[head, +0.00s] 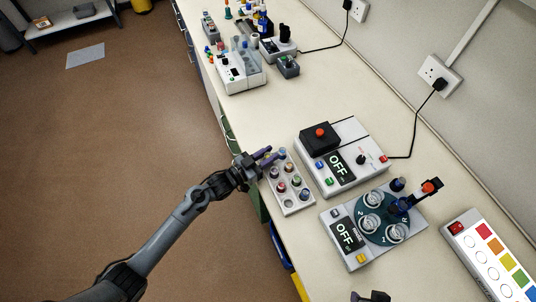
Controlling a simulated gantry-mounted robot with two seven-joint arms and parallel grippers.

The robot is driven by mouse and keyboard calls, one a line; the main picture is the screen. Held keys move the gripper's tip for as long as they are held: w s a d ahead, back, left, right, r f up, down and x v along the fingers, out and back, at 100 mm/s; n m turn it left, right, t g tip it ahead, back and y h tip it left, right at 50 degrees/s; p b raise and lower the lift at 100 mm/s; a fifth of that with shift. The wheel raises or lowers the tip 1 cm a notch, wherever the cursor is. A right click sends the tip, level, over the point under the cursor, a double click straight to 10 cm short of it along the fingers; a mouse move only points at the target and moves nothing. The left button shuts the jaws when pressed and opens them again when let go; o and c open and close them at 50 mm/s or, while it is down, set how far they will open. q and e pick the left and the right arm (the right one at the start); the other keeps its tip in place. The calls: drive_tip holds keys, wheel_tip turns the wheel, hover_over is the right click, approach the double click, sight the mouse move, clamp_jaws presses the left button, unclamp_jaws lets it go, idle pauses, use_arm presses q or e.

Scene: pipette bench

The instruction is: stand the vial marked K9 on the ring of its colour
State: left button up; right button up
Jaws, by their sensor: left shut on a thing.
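My left gripper (268,154) is at the far left end of a pale vial rack (292,208). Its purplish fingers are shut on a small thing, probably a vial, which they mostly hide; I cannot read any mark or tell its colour. Several capped vials stand in the rack, among them a red-capped one (279,187), and their marks are too small to read. A white panel (462,241) at the lower right bears a row of ring outlines (480,256) beside coloured squares. A dark shape (372,297) at the bottom edge may be my right gripper, cut off by the frame.
A box with a black top and an OFF display (341,167) stands right of the rack. Nearer is a device with a teal turntable (385,217) holding glass vessels. The bench beyond is clear up to bottles and devices.

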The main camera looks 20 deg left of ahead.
use_arm(q)
drive_tip(key=shift+f, duration=0.2)
drive_tip(key=o, duration=1)
drive_tip(key=shift+b, duration=0.3)
drive_tip(key=s+a+n+g+y, duration=0.1)
drive_tip(key=s+g+y, duration=0.1)
drive_tip(key=s, duration=0.4)
drive_tip(key=s+a+f+n+g+y, duration=0.1)
drive_tip(key=s+y, duration=0.2)
drive_tip(key=s, duration=0.3)
drive_tip(key=s+a+n+g+y, duration=0.1)
drive_tip(key=s+a+g+y, duration=0.1)
drive_tip(key=s, duration=0.4)
drive_tip(key=shift+f+g+y, duration=0.3)
drive_tip(key=shift+f+y, duration=0.05)
drive_tip(key=shift+y, duration=0.05)
drive_tip(key=s+r+g, duration=0.1)
drive_tip(key=s+g, duration=0.1)
drive_tip(key=s, duration=0.2)
drive_tip(key=s+n+g+y, duration=0.1)
drive_tip(key=s+g, duration=0.1)
drive_tip(key=s, duration=0.2)
drive_tip(key=s+r+g, duration=0.1)
drive_tip(key=s+g, duration=0.1)
drive_tip(key=s, duration=0.3)
drive_tip(key=shift+s+a+r+y, duration=0.1)
drive_tip(key=shift+a+r+y, duration=0.2)
drive_tip(key=shift+a, duration=0.1)
drive_tip(key=shift+c, duration=1.4)
